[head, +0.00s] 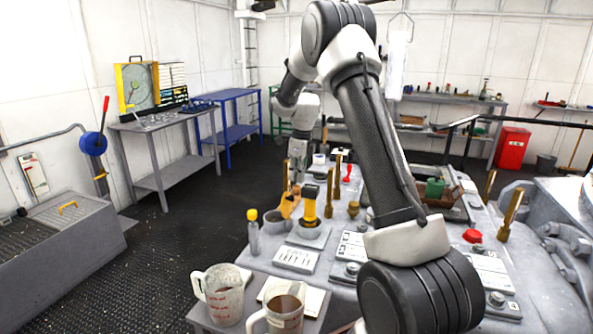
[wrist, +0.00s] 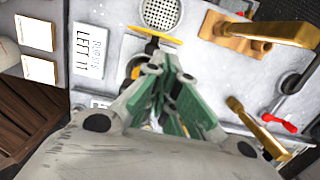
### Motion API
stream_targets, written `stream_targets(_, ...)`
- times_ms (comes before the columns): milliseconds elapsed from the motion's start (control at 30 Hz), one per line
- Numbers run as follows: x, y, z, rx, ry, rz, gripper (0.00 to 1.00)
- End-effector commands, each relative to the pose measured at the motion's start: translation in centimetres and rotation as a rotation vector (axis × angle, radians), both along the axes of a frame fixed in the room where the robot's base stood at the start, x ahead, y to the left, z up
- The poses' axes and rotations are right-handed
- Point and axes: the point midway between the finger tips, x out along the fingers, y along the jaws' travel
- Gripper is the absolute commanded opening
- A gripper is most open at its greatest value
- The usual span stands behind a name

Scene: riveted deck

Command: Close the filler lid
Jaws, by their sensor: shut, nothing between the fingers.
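The filler appears as a round grey neck with a perforated strainer (wrist: 160,13) at the top of the wrist view, uncovered. A dark round part with a yellow strip (wrist: 155,36) lies beside it, probably the lid, partly hidden by my fingers. In the head view a yellow and black upright piece (head: 309,205) stands over a grey round base on the deck. I take it for the raised lid, but cannot be sure. My gripper (wrist: 170,100) is shut and empty, close to the dark part in the wrist view. I cannot tell whether they touch.
Brass levers (head: 510,213), a red valve handle (wrist: 280,122) and an orange-brown lever block (wrist: 265,35) stand around the work area. Label plates (head: 296,258) lie flat. Open floor lies to the left.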

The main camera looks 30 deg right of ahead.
Motion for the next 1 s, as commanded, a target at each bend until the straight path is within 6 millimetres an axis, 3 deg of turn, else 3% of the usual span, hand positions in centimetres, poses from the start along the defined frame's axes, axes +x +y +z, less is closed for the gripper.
stream_targets(100, 0.1, 0.2, -2.2, 0.000, 0.003, 0.001, 0.00)
stream_targets(333, 0.4, 0.4, -4.9, 0.000, 0.000, 0.001, 0.00)
stream_targets(1000, 0.8, 0.8, -5.3, -0.025, 0.023, 0.005, 0.00)
